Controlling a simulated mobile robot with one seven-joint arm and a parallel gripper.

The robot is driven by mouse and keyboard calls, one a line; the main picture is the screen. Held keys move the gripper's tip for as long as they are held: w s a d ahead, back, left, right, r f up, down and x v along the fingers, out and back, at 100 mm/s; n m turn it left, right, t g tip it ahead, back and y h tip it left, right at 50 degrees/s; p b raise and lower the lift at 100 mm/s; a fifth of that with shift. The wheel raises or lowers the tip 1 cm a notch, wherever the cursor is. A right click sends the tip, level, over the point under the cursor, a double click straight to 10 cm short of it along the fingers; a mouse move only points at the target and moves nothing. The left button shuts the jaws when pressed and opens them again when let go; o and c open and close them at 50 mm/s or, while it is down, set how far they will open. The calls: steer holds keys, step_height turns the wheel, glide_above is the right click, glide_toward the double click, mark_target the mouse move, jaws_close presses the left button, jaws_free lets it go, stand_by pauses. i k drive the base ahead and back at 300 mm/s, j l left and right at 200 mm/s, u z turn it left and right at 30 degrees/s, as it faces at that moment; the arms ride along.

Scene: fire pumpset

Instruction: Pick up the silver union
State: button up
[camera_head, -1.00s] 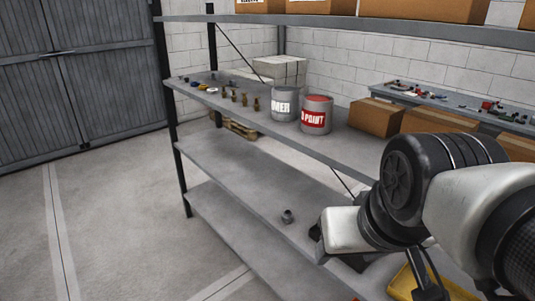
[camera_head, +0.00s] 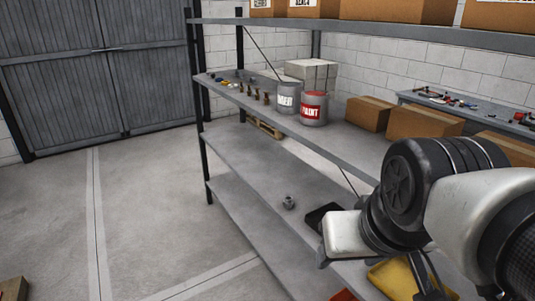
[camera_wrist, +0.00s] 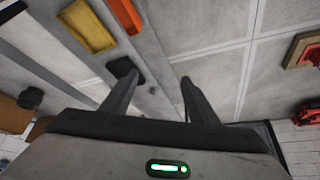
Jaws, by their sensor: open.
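A black tray (camera_head: 321,214) lies right of the union, and a yellow tray (camera_head: 392,275) is nearer. Paint cans (camera_head: 313,109) and brass fittings stand on the shelf above. Open floor (camera_head: 150,210) is at left.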

mark_target(289, 202)
steer(key=i+j, duration=1.4)
steer(key=i+j+z, duration=0.2)
steer(key=j+z, duration=0.15)
steer(key=z, duration=0.15)
steer(key=i+j+z, duration=0.15)
steer(key=j+z, duration=0.35)
steer(key=l+z, duration=0.15)
steer(key=z, duration=1.3)
